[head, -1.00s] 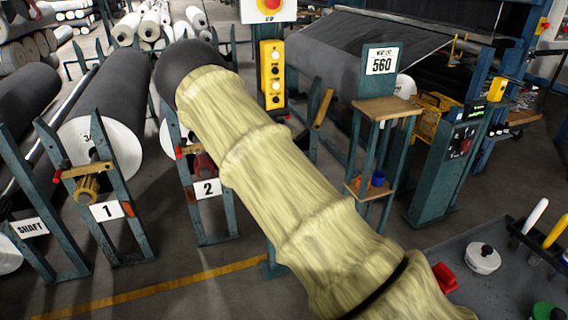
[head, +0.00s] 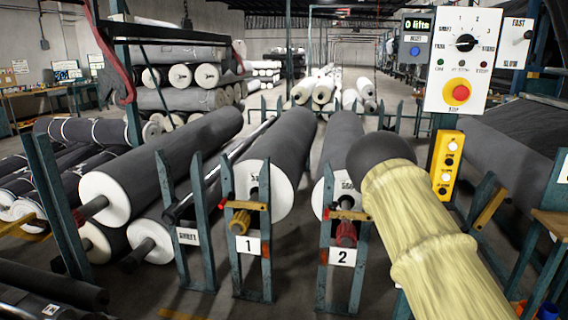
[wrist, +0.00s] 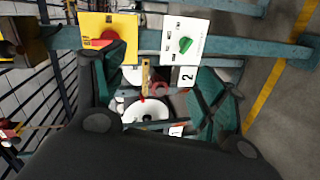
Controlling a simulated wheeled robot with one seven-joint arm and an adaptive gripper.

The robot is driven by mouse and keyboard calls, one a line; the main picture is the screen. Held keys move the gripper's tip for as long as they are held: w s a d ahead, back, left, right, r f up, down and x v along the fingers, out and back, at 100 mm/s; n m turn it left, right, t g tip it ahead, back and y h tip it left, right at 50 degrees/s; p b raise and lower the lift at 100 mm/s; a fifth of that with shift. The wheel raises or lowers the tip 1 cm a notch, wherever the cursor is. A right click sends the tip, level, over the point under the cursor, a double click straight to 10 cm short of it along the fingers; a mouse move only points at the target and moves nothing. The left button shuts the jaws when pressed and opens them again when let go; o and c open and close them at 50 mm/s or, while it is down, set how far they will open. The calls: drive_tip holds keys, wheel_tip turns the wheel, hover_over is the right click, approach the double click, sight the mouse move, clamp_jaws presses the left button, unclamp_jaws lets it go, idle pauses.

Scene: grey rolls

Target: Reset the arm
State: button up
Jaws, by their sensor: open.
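My arm (head: 425,235) in its pale yellow sleeve enters the head view at the lower right and slants up to the left. Its dark rounded end (head: 382,152) appears in front of the roll at stand 2. My gripper (wrist: 158,75) shows in the wrist view, with dark fingers spread at left and right and its black body across the bottom. It is open, and I see nothing held between the fingers. The gripper is not visible in the head view.
Roll stands marked 1 (head: 249,245) and 2 (head: 342,257) face me with grey rolls behind. A control panel (head: 462,62) and yellow button box (head: 446,165) stand at right. In the wrist view, a red knob (wrist: 109,39) and green knob (wrist: 183,45) lie beyond the fingers.

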drive_tip(key=s+a+f+m+g+y+p, duration=0.1)
drive_tip(key=s+a+f+m+g+p, duration=0.1)
drive_tip(key=s+a+f, duration=0.3)
drive_tip(key=s+a+f+m+g+y+p, duration=0.1)
drive_tip(key=s+a+f+m+g, duration=0.3)
drive_tip(key=s, duration=0.7)
drive_tip(key=s+a+f+m+g+p, duration=0.2)
drive_tip(key=s+a+f, duration=0.4)
drive_tip(key=s, duration=0.3)
drive_tip(key=f+m+g, duration=0.1)
drive_tip(key=g, duration=0.1)
drive_tip(key=shift+f+m+g+y+p, duration=0.3)
drive_tip(key=shift+f+y, duration=0.1)
drive_tip(key=s+a+m+g, duration=0.1)
drive_tip(key=s+a, duration=0.1)
drive_tip(key=s, duration=0.2)
drive_tip(key=s+a+m+g+y+p, duration=0.1)
drive_tip(key=s+a, duration=0.2)
drive_tip(key=s, duration=0.1)
drive_tip(key=s+a+m+g+y+p, duration=0.1)
drive_tip(key=s+a+g, duration=0.1)
drive_tip(key=s+a, duration=0.1)
drive_tip(key=shift+s+a, duration=0.2)
drive_tip(key=shift+s, duration=0.7)
drive_tip(key=shift+c, duration=0.2)
